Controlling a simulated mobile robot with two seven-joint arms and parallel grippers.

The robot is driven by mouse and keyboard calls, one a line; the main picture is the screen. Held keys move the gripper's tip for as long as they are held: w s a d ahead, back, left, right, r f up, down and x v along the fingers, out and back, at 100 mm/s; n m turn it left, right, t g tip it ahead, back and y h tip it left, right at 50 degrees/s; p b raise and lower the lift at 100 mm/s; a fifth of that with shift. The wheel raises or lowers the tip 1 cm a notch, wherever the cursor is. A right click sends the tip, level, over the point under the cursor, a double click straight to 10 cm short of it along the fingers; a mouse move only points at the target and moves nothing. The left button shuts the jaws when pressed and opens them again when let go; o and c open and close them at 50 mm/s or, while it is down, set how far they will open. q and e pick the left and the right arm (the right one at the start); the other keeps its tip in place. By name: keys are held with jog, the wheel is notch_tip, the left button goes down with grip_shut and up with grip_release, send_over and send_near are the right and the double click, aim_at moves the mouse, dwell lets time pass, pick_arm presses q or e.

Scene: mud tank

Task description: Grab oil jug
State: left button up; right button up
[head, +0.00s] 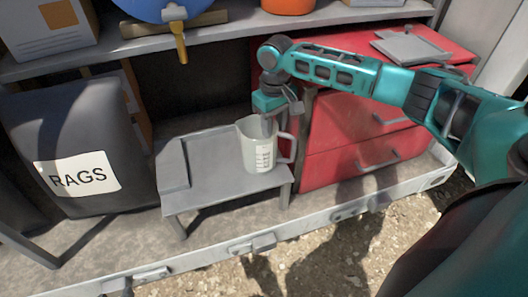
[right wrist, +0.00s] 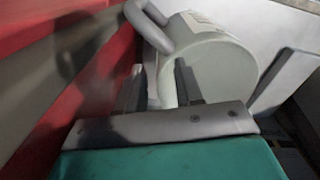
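The oil jug (head: 259,150) is a pale grey-white jug with dark measuring marks and a handle on its right side. It stands upright on a low grey table (head: 230,190). My right gripper (head: 272,118) points down at the jug's top, and a finger overlaps the mouth. In the right wrist view the jug (right wrist: 215,65) fills the area before the fingers. Its rim and handle side show between two dark, separated fingers (right wrist: 160,88). Whether the fingers touch the jug is unclear. My left gripper is not in view.
A red drawer cabinet (head: 355,130) stands close right of the jug. A black bag labelled RAGS (head: 75,130) is at the left. A shelf (head: 225,30) runs above, holding a blue container (head: 160,8) with a tap. A raised grey panel stands at the table's left.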

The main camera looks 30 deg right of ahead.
grip_shut()
dwell(0.6)
